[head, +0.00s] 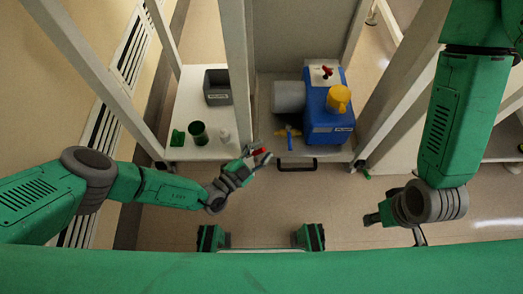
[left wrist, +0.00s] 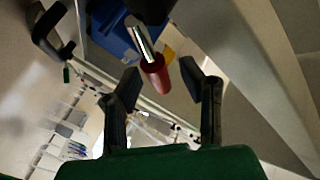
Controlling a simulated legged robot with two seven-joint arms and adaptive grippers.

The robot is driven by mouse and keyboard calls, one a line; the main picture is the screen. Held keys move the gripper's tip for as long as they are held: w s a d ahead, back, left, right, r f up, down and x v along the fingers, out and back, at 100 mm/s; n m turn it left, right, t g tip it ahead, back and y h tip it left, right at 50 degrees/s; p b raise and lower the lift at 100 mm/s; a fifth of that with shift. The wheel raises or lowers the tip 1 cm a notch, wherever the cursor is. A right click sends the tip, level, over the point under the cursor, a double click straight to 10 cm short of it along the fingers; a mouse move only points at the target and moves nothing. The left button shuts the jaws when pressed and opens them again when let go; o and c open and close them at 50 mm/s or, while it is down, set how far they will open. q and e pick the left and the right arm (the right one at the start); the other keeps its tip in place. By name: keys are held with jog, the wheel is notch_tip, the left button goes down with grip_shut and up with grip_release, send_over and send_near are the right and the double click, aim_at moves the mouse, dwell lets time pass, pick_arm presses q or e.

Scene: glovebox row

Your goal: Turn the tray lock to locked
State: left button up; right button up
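A lever with a red grip (head: 260,151) and a metal shaft sits at the front left corner of the tray (head: 268,167); I take it for the tray lock. In the left wrist view its red grip (left wrist: 155,75) shows between the fingertips of my left gripper (left wrist: 160,80). The gripper is open, with a gap visible on both sides of the grip. In the head view my left gripper (head: 258,158) is at the lever. My right gripper (head: 396,226) hangs at the right, away from the tray; its fingers are unclear.
The tray's black handle (head: 297,165) is right of the lever. A blue machine (head: 325,113) with a yellow knob (head: 338,98) and grey cylinder (head: 289,96) stands behind. White posts flank the station.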

pick_arm(q)
grip_shut()
